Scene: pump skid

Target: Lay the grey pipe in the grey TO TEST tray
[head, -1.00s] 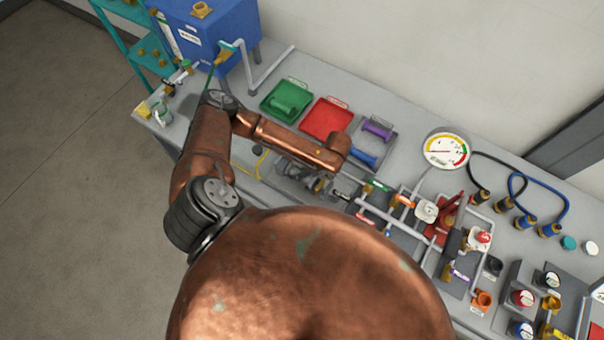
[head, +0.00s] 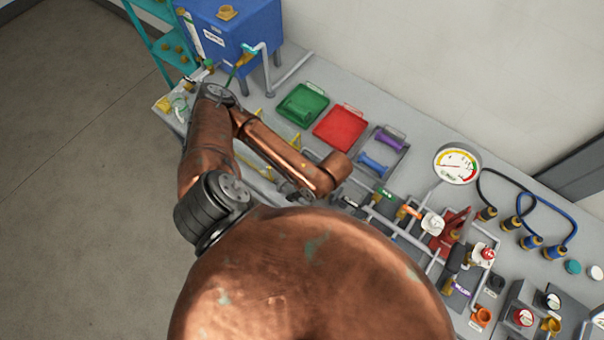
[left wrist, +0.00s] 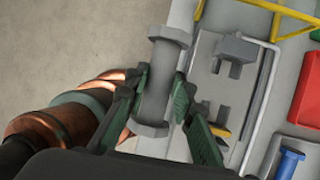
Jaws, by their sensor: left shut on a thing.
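The grey pipe (left wrist: 158,80), a flanged spool, is held between the green fingers of my left gripper (left wrist: 152,100) in the left wrist view. The gripper is shut on it, above the front edge of the bench. In the head view my forearm largely hides this gripper, and I cannot make out the pipe. A grey tray (head: 384,148) lies on the bench right of the red tray. It holds a purple spool (head: 390,138) and a blue spool (head: 373,163). I cannot read its label. My right gripper is not in view.
A red tray (head: 340,128) and a green tray (head: 302,103), with a green piece in it, lie left of the grey tray. A grey fixture (left wrist: 235,60) is beside the held pipe. Pipework, a gauge (head: 457,165) and hoses fill the bench's right side.

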